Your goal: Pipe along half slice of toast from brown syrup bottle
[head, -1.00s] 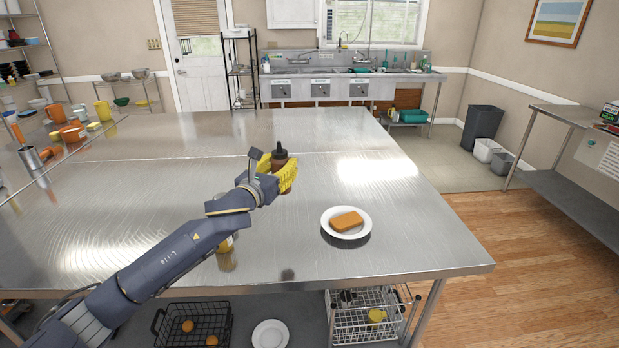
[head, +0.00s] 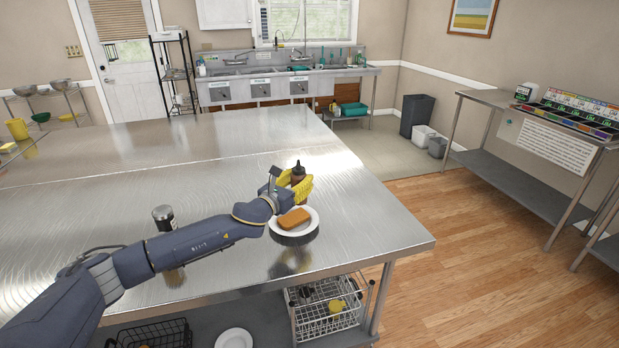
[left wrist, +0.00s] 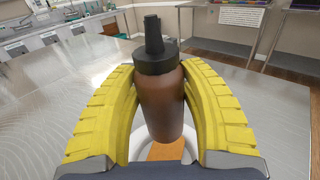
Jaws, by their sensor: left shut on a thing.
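My left gripper (head: 297,187) has yellow fingers shut around the brown syrup bottle (head: 298,172), which has a black cap and nozzle pointing up. In the left wrist view the bottle (left wrist: 164,100) stands upright between both fingers. The half slice of toast (head: 293,219) lies on a white plate (head: 311,231) on the steel table, just in front of the gripper. In the left wrist view part of the toast (left wrist: 165,151) shows below the bottle. My right gripper is not in view.
The steel table (head: 100,230) is mostly clear. A wire rack (head: 330,312) and another white plate (head: 234,339) are on the shelf below. The table's right edge is near the plate.

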